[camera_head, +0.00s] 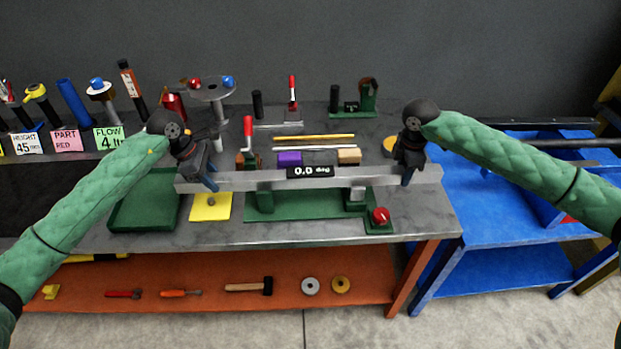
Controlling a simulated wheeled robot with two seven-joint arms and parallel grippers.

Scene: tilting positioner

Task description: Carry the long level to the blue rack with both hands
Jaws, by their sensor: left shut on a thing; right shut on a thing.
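The long level (260,181) is a grey bar with a black display reading 0.0 deg, and it looks horizontal. It spans the front of the workbench in the head view, above or on a green fixture. Whether it touches the fixture's uprights I cannot tell. My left gripper (207,181) is shut on the level near its left end. My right gripper (407,178) is shut on it near its right end. The fingertips are partly hidden by the grippers. The blue rack (480,226) stands to the right of the bench, with dark bars across its top.
The green fixture (290,208) has a red knob (380,215) at its right. A green tray (135,212) and yellow pad (222,208) lie to the left. Red-handled clamps (248,130) stand behind the level. My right forearm crosses over the blue rack.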

